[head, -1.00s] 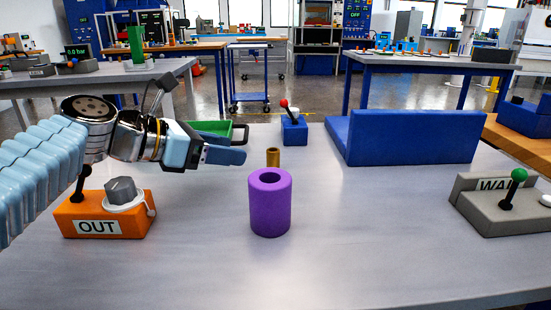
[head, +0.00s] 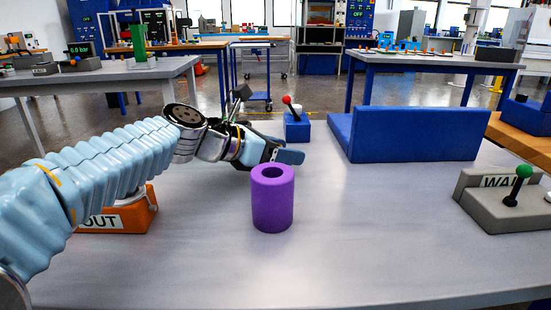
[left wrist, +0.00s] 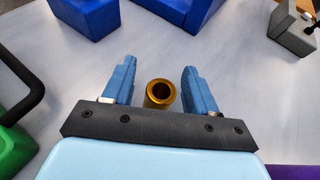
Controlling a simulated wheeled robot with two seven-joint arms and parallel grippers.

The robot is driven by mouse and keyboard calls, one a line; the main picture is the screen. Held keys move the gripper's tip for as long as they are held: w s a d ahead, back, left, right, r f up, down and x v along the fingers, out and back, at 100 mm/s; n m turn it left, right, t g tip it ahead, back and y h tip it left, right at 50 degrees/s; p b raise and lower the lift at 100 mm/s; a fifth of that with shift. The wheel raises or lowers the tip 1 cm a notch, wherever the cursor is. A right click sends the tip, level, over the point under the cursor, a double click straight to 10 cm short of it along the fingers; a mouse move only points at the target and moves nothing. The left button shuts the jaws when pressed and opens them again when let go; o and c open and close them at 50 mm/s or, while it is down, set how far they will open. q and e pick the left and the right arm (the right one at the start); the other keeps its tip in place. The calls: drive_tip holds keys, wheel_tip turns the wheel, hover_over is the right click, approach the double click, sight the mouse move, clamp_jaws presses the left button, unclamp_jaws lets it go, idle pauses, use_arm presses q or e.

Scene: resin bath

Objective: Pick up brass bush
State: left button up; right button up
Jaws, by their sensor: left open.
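The brass bush (left wrist: 160,94) shows in the left wrist view as a short gold tube seen from above, its round hole facing the camera. It stands between the two blue fingers of my left gripper (left wrist: 158,78), with a gap on either side. The fingers are open and the bush is not gripped. In the head view my left gripper (head: 288,156) reaches in behind the purple cylinder (head: 272,205), and the bush is hidden there by the gripper. My right gripper is in neither view now.
A blue box with a red lever (head: 297,128) and a blue angled block (head: 415,135) stand behind.

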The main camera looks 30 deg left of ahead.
use_arm(q)
drive_tip(key=shift+c, duration=0.4)
clamp_jaws()
drive_tip(key=shift+r+p, duration=0.3)
drive_tip(key=shift+r, duration=0.35)
drive_tip(key=r, duration=0.2)
drive_tip(key=p, duration=0.1)
drive_tip(key=shift+s+d+r, duration=0.1)
drive_tip(key=shift+s+r, duration=0.15)
drive_tip(key=shift+r, duration=0.15)
drive_tip(key=s+d+r, duration=0.1)
drive_tip(key=s+r, duration=0.2)
drive_tip(key=s, duration=0.1)
drive_tip(key=s+d+r+p, duration=0.1)
drive_tip(key=s+r, duration=0.2)
drive_tip(key=s, duration=0.1)
drive_tip(key=s+d+r, duration=0.1)
drive_tip(key=s+r, duration=0.2)
drive_tip(key=s, duration=0.2)
drive_tip(key=shift+d, duration=0.35)
